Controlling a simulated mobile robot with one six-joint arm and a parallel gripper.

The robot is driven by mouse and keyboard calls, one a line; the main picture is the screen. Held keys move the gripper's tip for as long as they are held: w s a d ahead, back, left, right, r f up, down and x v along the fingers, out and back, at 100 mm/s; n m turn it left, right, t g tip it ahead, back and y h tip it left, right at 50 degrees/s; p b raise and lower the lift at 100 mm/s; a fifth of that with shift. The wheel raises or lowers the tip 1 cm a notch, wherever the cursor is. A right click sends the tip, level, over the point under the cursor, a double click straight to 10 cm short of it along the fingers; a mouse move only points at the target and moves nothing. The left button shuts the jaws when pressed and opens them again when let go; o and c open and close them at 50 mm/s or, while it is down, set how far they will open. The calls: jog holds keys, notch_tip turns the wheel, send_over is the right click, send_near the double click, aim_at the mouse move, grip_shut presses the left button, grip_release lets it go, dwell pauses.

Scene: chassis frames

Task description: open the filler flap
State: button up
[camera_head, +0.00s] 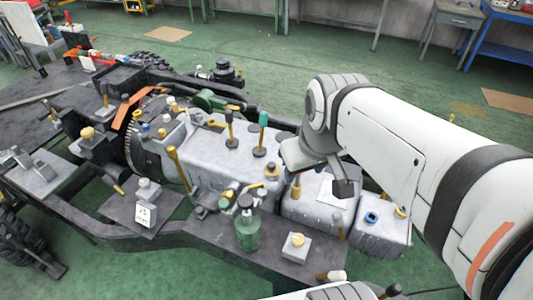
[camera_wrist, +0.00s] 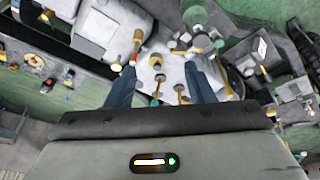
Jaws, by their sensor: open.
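My gripper (camera_wrist: 160,72) is open and empty, its two blue fingers spread apart over the grey machine block in the wrist view. In the head view the gripper (camera_head: 341,186) hangs at the end of my arm above the right part of the chassis; most of it is hidden. The grey block (camera_head: 213,155) carries several levers and caps. To its right a grey box (camera_head: 383,235) has a blue ring-shaped cap (camera_head: 371,217) and a yellow knob on top. I cannot tell which part is the filler flap, or whether it is open.
A green bottle (camera_head: 248,232) stands on the dark frame near the front. A white block with a yellow knob (camera_head: 296,244) sits at the frame's front.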

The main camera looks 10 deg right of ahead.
jog(key=w+f+n+g+b, duration=0.1)
jog(key=w+f+n+b, duration=0.25)
jog(key=w, duration=0.35)
jog(key=w+f+n+g+b, duration=0.1)
jog(key=w+f+n+b, duration=0.15)
jog(key=w+n, duration=0.3)
jog(key=n+g+b, duration=0.2)
jog(key=n+b, duration=0.3)
jog(key=n, duration=0.4)
send_near(271, 163)
jog(key=shift+s+f, duration=0.25)
jog(key=shift+s, duration=0.15)
jog(key=shift+w+f, duration=0.2)
jog(key=shift+f, duration=0.1)
notch_tip(271, 163, down, 8)
jog(key=shift+r+p, duration=0.2)
jog(key=shift+p, duration=0.25)
